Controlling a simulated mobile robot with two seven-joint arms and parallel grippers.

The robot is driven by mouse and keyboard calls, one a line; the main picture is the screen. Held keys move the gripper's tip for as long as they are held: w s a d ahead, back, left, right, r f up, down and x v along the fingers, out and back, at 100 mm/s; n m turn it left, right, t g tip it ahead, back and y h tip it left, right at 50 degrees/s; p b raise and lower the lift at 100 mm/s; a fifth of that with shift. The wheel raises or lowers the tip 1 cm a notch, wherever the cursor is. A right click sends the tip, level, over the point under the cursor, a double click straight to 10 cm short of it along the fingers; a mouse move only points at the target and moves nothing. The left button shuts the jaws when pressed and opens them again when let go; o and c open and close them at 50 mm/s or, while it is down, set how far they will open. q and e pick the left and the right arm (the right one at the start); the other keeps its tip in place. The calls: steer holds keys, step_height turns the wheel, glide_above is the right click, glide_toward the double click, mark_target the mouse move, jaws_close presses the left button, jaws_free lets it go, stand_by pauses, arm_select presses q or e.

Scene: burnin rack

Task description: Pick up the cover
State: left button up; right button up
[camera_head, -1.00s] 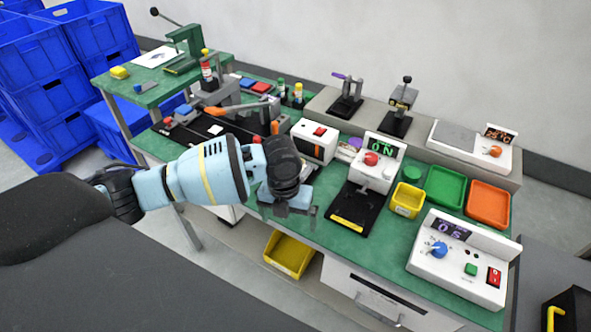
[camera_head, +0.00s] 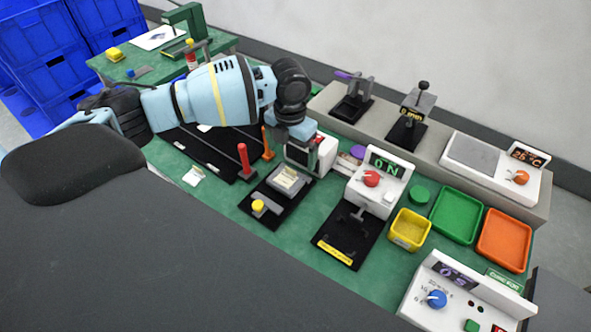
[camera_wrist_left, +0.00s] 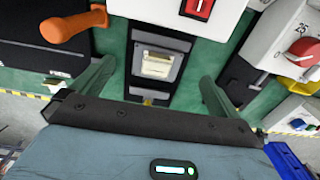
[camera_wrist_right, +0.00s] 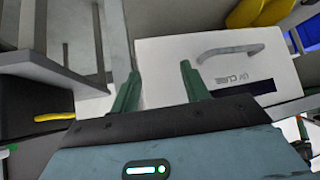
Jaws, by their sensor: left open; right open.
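A small pale cream piece (camera_head: 287,180), which may be the cover, sits in a black fixture (camera_head: 262,215) with a yellow knob on the green bench. A small white piece (camera_head: 193,175) lies farther left; I cannot tell for certain which one is the cover. My left gripper (camera_head: 301,157) is open above and slightly behind the fixture. In the left wrist view the cream piece (camera_wrist_left: 157,66) shows between the open, empty fingers (camera_wrist_left: 156,74). My right gripper (camera_wrist_right: 160,70) is open and empty, seen only in the right wrist view, facing a white box front with a handle (camera_wrist_right: 230,52).
A white box with a red switch (camera_head: 322,150) stands close beside the left gripper. A red-handled lever (camera_head: 244,160) stands upright to its left. A press with a red dial (camera_head: 371,180), a yellow bin (camera_head: 409,229) and green (camera_head: 457,215) and orange (camera_head: 504,240) trays are to the right.

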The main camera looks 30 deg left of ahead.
mark_target(289, 175)
arm_select(q)
steer(key=shift+s, duration=0.4)
steer(key=shift+s+f, duration=0.2)
steer(key=shift+w+f, duration=0.1)
steer(key=shift+f, duration=0.75)
steer(key=shift+w+f, duration=0.1)
steer(key=shift+f, duration=0.4)
steer(key=shift+a+f, duration=0.1)
steer(key=shift+f, duration=2.1)
arm_select(e)
steer(key=shift+s+r, duration=0.15)
steer(key=shift+s, duration=0.3)
arm_select(q)
steer(key=c, duration=1)
steer(key=shift+r, duration=5.05)
steer(key=shift+c, duration=0.2)
